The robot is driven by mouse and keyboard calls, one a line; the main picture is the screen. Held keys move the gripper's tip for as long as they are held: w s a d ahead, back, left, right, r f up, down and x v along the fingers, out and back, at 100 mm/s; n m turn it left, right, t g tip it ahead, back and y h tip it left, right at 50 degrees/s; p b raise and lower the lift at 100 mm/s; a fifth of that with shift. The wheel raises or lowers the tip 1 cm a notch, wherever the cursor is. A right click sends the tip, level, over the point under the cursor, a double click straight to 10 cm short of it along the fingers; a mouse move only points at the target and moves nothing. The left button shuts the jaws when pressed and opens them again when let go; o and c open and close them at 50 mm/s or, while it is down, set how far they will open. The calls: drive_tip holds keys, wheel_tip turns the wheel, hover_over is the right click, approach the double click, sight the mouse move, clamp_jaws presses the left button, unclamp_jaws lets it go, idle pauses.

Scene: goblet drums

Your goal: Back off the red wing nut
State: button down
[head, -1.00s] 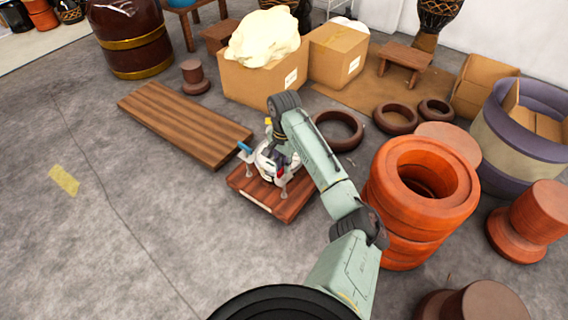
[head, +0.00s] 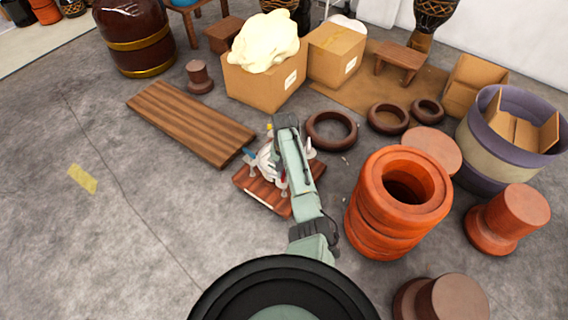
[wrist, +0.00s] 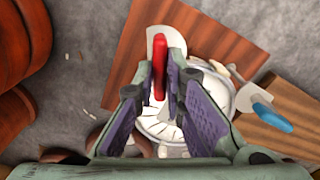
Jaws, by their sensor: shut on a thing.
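The red wing nut (wrist: 159,78) stands upright between the purple-padded fingers of my gripper (wrist: 161,62) in the wrist view, and the gripper is shut on it. Beneath is a round white drum fixture (wrist: 220,98), with a blue handle (wrist: 272,117) sticking out to the right. The fixture also shows in the head view (head: 267,159), on a small reddish wooden board (head: 262,192). My arm covers my gripper and most of the nut there; only a bit of red shows beside the arm.
A long plank (head: 190,122) lies just behind and left of the board. An orange-red turned stack (head: 400,200) stands close on the right. Cardboard boxes (head: 262,85) and dark rings (head: 331,130) lie behind.

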drive_tip(key=n+p, duration=0.2)
drive_tip(key=n, duration=0.2)
drive_tip(key=shift+r+n, duration=0.1)
drive_tip(key=shift+n, duration=0.3)
drive_tip(key=n+p, duration=0.2)
drive_tip(key=n, duration=0.3)
drive_tip(key=n+p, duration=0.1)
drive_tip(key=n, duration=0.4)
drive_tip(key=shift+n, duration=0.4)
drive_tip(key=n, duration=0.4)
drive_tip(key=shift+n+p, duration=0.3)
drive_tip(key=c, duration=1.7)
unclamp_jaws()
drive_tip(key=shift+o, duration=0.2)
